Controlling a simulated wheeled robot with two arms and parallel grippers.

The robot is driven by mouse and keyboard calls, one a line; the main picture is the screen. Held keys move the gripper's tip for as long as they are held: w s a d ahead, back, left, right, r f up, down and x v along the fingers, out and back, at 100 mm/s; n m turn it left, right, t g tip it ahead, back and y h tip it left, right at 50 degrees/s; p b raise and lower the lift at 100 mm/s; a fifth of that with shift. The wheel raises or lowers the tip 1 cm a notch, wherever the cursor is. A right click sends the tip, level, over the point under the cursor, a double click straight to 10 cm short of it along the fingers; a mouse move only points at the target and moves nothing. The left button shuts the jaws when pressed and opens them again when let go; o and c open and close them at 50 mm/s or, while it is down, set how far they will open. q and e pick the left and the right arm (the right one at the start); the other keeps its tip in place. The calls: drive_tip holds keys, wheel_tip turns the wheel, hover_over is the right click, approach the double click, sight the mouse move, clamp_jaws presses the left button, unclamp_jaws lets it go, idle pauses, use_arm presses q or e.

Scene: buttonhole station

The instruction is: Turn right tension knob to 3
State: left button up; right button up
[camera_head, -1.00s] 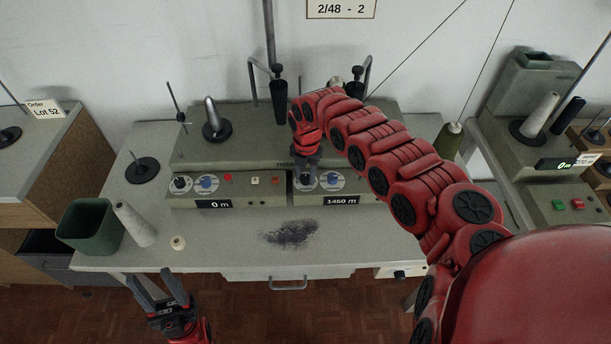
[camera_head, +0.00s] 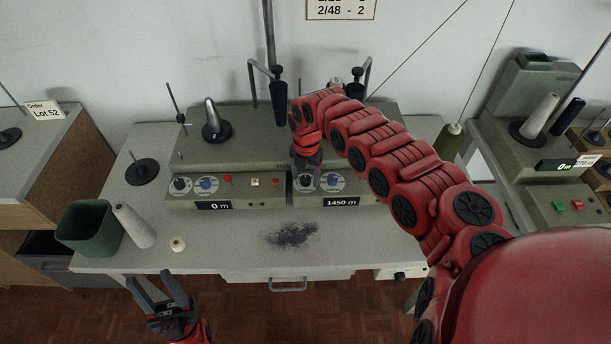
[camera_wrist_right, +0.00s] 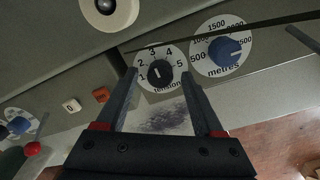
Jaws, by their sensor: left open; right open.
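The right tension knob (camera_wrist_right: 158,72) is black with a small white mark, on a white dial numbered 1 to 5. Its mark points roughly up the dial, but I cannot tell the exact number. My right gripper (camera_wrist_right: 160,77) is open, with one finger on each side of this dial. I cannot tell whether the fingers touch the knob. In the head view my right gripper (camera_head: 306,174) is over the right panel's left dial, partly hiding it. My left gripper (camera_head: 151,281) is open and empty in front of the table's near left edge.
The blue metres knob (camera_wrist_right: 225,51) sits close to the right of the tension dial. The left panel has its own tension knob (camera_head: 180,185).

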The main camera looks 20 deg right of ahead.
sight(307, 179)
wheel_tip(307, 179, up, 17)
drive_tip(key=b, duration=0.4)
drive_tip(key=shift+d+r, duration=0.15)
drive_tip(key=shift+s, duration=0.15)
